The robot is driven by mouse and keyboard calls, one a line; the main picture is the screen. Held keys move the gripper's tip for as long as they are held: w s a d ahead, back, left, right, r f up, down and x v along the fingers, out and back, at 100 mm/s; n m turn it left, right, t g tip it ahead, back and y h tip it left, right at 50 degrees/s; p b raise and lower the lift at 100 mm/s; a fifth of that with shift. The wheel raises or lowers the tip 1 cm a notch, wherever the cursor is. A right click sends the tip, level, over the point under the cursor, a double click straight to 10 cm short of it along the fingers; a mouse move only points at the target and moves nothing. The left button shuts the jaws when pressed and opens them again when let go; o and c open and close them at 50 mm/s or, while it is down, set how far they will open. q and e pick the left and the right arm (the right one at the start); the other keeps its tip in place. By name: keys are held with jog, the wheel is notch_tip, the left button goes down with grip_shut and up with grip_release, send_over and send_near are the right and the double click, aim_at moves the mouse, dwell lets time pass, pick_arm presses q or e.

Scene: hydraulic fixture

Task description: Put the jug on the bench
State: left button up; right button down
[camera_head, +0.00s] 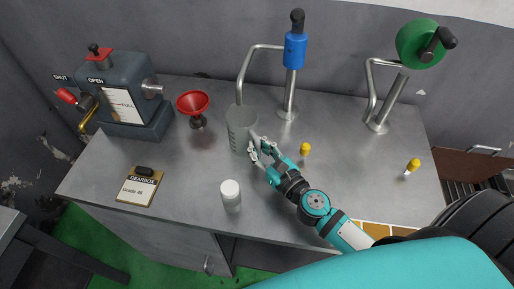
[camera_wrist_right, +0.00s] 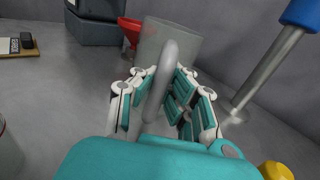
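The jug (camera_head: 238,134) is a grey, translucent vessel with marks on its side. It appears upright on the grey metal bench (camera_head: 180,165), below the bent spout of the blue-handled tap. My right gripper (camera_head: 257,150) is at its near right side. In the right wrist view the jug (camera_wrist_right: 168,42) is straight ahead, its curved handle (camera_wrist_right: 160,85) between my right gripper's fingers (camera_wrist_right: 158,88). The fingers are apart, with gaps visible beside the handle. The jug's base is partly hidden, so contact with the bench is hard to judge. My left gripper is out of view.
A red funnel (camera_head: 193,103) stands just left of the jug, and the blue-handled tap (camera_head: 294,52) behind it. A white-capped container (camera_head: 231,195) stands in front. A gearbox label board (camera_head: 139,187), yellow-topped pieces (camera_head: 305,148) and a green-wheeled crank (camera_head: 418,44) are also on the bench.

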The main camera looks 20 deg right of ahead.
jog(key=shift+f, duration=0.1)
jog(key=c, duration=1.5)
grip_release()
jog(key=shift+r, duration=0.35)
jog(key=b+v, duration=0.2)
jog(key=v, duration=0.1)
jog(key=b+v, duration=0.2)
jog(key=v, duration=0.2)
jog(key=b+v, duration=0.2)
jog(key=v, duration=0.2)
jog(key=shift+s+f, duration=0.1)
jog(key=shift+f, duration=0.2)
jog(key=shift+s+d+r+b, duration=0.15)
jog(key=shift+s+r+b, duration=0.05)
jog(key=shift+s+b, duration=0.2)
